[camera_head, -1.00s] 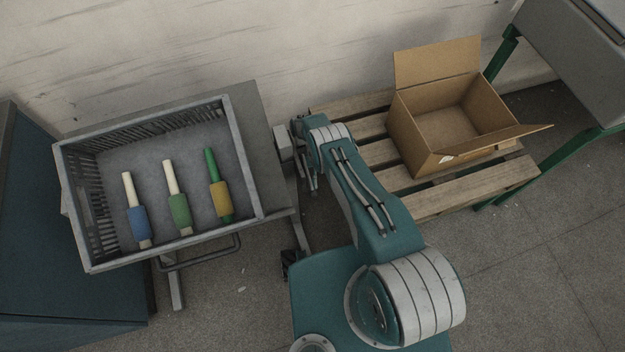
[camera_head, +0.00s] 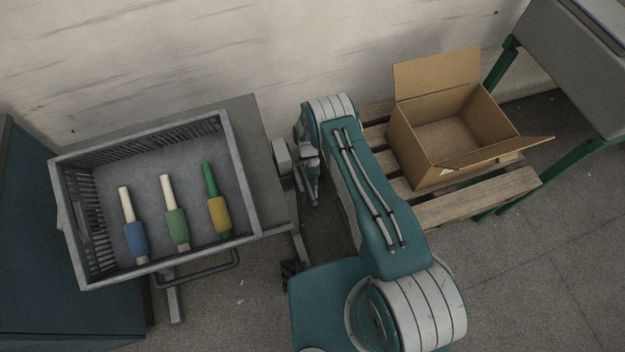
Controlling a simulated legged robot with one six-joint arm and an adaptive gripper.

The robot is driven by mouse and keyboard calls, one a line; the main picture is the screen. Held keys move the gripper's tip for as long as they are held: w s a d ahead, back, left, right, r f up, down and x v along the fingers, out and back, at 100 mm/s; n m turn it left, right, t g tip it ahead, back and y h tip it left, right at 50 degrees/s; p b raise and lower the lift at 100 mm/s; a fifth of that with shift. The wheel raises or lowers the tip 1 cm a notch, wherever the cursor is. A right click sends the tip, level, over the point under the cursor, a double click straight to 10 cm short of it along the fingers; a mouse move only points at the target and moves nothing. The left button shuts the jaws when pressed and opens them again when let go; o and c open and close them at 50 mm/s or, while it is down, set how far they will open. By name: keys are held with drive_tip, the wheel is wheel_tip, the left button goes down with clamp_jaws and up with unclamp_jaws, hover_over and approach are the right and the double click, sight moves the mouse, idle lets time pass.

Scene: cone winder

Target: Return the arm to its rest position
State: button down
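My teal and grey arm rises from my body at the bottom centre and reaches up to the middle of the view, between the grey crate and the pallet. Its elbow is bent, and the forearm is mostly hidden behind the upper link. My gripper (camera_head: 312,188) is small and dark, partly hidden beside the arm just left of the elbow. It hangs clear of the crate's right side.
The grey crate (camera_head: 252,190) on a stand (camera_head: 270,165) at left holds three tubes with blue, green and yellow windings. An empty open cardboard box (camera_head: 420,150) sits on a wooden pallet (camera_head: 480,198) at right. A blue cabinet (camera_head: 30,240) stands far left; a green-legged machine (camera_head: 580,70) stands upper right.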

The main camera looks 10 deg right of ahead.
wheel_tip(320, 180, up, 11)
drive_tip(key=s+g, duration=0.1)
drive_tip(key=g, duration=0.3)
drive_tip(key=shift+s+a+n+g+h, duration=0.3)
drive_tip(key=shift+s+a, duration=0.05)
drive_tip(key=w+r+t, duration=0.4)
drive_tip(key=r, duration=1.1)
drive_tip(key=s+d+r+t, duration=0.1)
drive_tip(key=d+r+t, duration=0.1)
drive_tip(key=r, duration=0.5)
drive_tip(key=s+d+r+m+t+y, duration=0.1)
drive_tip(key=s+d+r+t, duration=0.15)
drive_tip(key=r, duration=0.45)
drive_tip(key=d+r+t, duration=0.1)
drive_tip(key=r+t, duration=0.1)
drive_tip(key=r, duration=0.5)
drive_tip(key=s+d+r+t, duration=0.2)
drive_tip(key=s+r+t, duration=0.2)
drive_tip(key=s, duration=0.5)
drive_tip(key=s+d+r+t, duration=0.2)
drive_tip(key=s+r+t, duration=0.3)
drive_tip(key=s, duration=0.3)
drive_tip(key=shift+s+r+m, duration=0.2)
drive_tip(key=shift+s+m, duration=0.1)
drive_tip(key=shift+s, duration=0.1)
